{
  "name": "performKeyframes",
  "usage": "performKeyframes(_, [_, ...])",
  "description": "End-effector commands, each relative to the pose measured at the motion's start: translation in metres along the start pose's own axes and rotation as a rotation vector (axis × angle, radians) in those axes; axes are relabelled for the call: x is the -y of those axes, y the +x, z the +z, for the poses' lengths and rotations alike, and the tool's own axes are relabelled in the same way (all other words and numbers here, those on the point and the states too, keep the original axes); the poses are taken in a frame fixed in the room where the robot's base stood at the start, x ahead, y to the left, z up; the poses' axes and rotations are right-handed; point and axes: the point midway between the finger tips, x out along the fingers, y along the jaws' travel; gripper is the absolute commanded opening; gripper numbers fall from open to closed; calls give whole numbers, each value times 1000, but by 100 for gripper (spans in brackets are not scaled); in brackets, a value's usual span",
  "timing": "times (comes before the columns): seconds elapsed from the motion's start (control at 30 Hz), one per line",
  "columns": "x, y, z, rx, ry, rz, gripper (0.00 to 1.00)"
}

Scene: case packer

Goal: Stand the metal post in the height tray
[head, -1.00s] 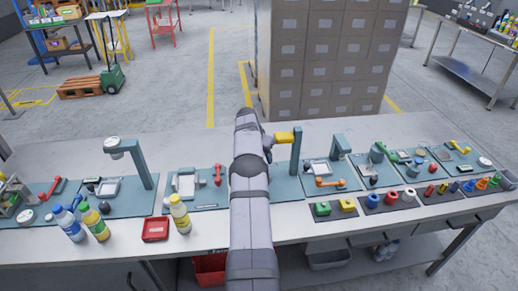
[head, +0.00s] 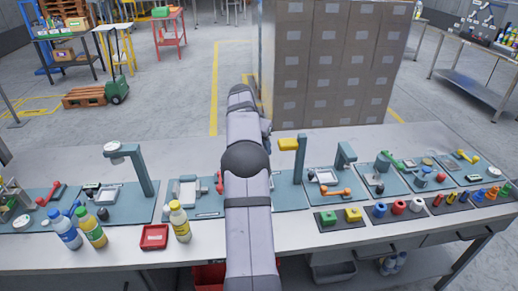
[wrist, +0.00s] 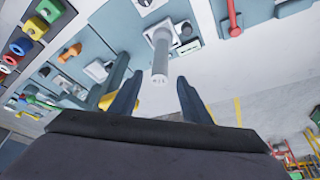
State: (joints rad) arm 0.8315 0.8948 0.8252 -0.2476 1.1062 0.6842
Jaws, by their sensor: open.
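In the wrist view the metal post (wrist: 160,60) is a plain grey cylinder, its near end pointing toward the camera. Its far end meets a pale piece on a blue-green mat; whether it rests in it or on it I cannot tell. My gripper (wrist: 158,79) is open, one dark finger on each side of the post, with gaps on both sides. A small pale tray (wrist: 148,6) lies beyond the post; I cannot tell whether it is the height tray. In the head view my arm hides the post and the gripper.
A teal column with a yellow head (head: 288,144) stands close to my arm; the yellow also shows in the wrist view (wrist: 115,103). A red handle (wrist: 232,18) lies to one side. Bottles (head: 180,222) and a red tray (head: 154,237) stand near the front edge. Stacked cartons (head: 335,70) rise behind the bench.

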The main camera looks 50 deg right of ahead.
Motion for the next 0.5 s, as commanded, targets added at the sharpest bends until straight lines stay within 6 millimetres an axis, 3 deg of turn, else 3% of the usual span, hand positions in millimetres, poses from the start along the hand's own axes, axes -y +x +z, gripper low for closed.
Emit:
performKeyframes(0.33, [2,-5,2,2,-6,-1,44])
performKeyframes(0.5, [19,-15,25,21,-75,-20,44])
